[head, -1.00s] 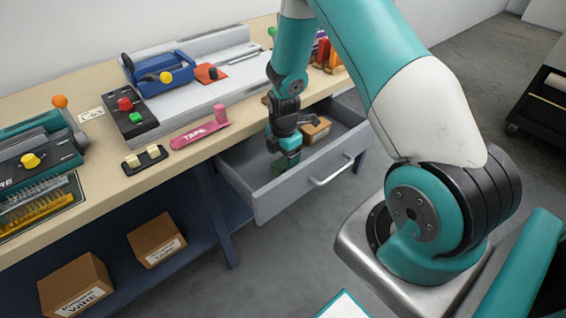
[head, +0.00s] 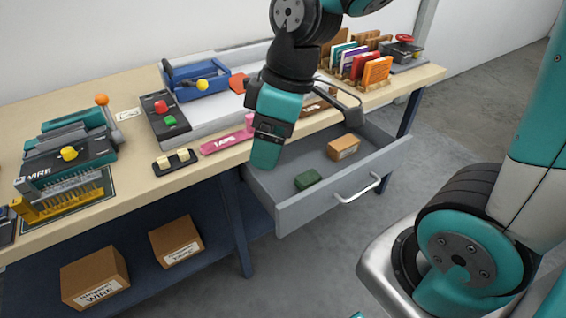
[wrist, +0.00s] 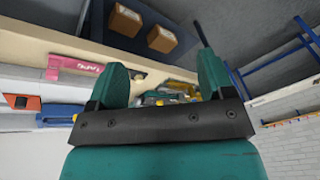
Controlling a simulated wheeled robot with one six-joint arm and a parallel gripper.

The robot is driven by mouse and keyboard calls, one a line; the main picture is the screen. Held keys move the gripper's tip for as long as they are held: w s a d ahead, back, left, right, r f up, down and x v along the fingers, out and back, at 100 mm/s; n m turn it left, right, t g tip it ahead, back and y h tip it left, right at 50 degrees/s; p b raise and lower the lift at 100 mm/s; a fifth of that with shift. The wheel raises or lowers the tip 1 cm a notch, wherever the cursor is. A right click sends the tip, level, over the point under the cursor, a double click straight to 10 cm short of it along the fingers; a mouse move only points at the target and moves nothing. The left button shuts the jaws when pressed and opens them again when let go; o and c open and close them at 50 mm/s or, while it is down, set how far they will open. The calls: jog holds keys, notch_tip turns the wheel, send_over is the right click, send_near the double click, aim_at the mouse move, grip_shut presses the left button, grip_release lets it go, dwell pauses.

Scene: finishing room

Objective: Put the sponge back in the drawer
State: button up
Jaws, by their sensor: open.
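The green sponge (head: 308,179) lies on the floor of the open grey drawer (head: 325,203), towards its front left. Nothing touches it from above. My gripper (head: 264,156) is raised above the drawer's left side and the bench's front edge, clear of the sponge. In the wrist view my gripper (wrist: 162,76) has its two fingers wide apart with nothing between them. The sponge does not show in the wrist view.
A small cardboard box (head: 343,147) lies in the drawer behind the sponge. The drawer handle (head: 358,188) sticks out in front. Floor right of the drawer is clear.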

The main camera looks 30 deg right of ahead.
jog(key=s+a+r+m, duration=0.1)
jog(key=s, duration=0.3)
jog(key=s+a+r+m, duration=0.2)
jog(key=s, duration=0.3)
jog(key=shift+s+a+r+y, duration=0.15)
jog(key=shift+a+r+y, duration=0.15)
jog(key=shift+y, duration=0.1)
jog(key=shift+c, duration=0.4)
